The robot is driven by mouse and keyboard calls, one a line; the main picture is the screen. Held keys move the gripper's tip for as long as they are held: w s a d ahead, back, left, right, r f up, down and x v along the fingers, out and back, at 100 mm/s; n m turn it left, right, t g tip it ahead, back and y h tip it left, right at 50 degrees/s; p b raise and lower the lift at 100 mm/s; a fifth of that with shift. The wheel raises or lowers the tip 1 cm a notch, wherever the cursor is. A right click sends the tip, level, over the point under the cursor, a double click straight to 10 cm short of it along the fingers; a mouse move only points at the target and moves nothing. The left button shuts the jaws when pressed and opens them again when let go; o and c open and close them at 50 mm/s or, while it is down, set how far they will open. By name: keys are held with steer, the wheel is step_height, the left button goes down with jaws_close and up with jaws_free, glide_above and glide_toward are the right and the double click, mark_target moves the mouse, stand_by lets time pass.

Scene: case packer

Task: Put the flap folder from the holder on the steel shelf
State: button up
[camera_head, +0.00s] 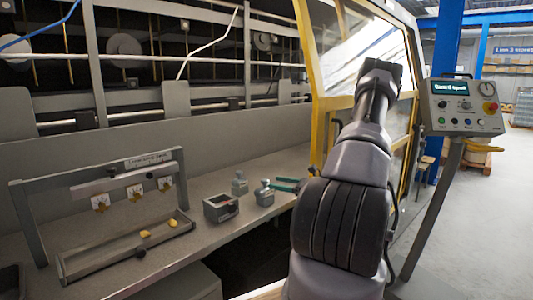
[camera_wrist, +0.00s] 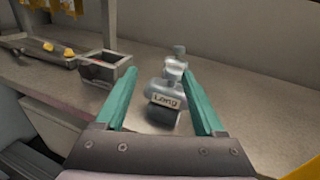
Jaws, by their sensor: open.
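A grey metal piece labelled "Long" (camera_wrist: 163,101) stands on the steel shelf (camera_wrist: 235,95) and shows between my fingers in the wrist view; in the head view it appears as a knobbed grey block (camera_head: 264,194). A similar smaller piece (camera_wrist: 177,63) stands behind it, also in the head view (camera_head: 239,184). I cannot tell for sure which is the flap folder. My gripper (camera_wrist: 159,70) has teal fingers, open and apart, with the "Long" piece between or just beyond them; contact is not clear.
An open grey box (camera_head: 221,208) stands left of the pieces. Further left, a rack (camera_head: 97,190) holds hanging yellow-tipped parts above a tray (camera_head: 125,250) with small yellow pieces. A yellow guard frame (camera_head: 318,110) and a control panel (camera_head: 461,107) stand at the right.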

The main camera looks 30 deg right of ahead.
steer(key=s+a+r+n+g, duration=0.4)
steer(key=a+r+n+g, duration=0.1)
steer(key=a+r+n, duration=0.3)
steer(key=s+a+r+n+g, duration=0.45)
steer(key=a+r, duration=0.35)
steer(key=a, duration=0.2)
steer(key=s+a+r+n+t+h, duration=0.2)
steer(key=s+r+n+h, duration=0.6)
steer(key=s, duration=1)
step_height(320, 180, up, 7)
steer(key=a+n, duration=0.1)
steer(key=n, duration=0.2)
steer(key=shift+a+f+t+h, duration=0.15)
steer(key=shift+a+t+h, duration=0.1)
steer(key=shift+t+h, duration=0.1)
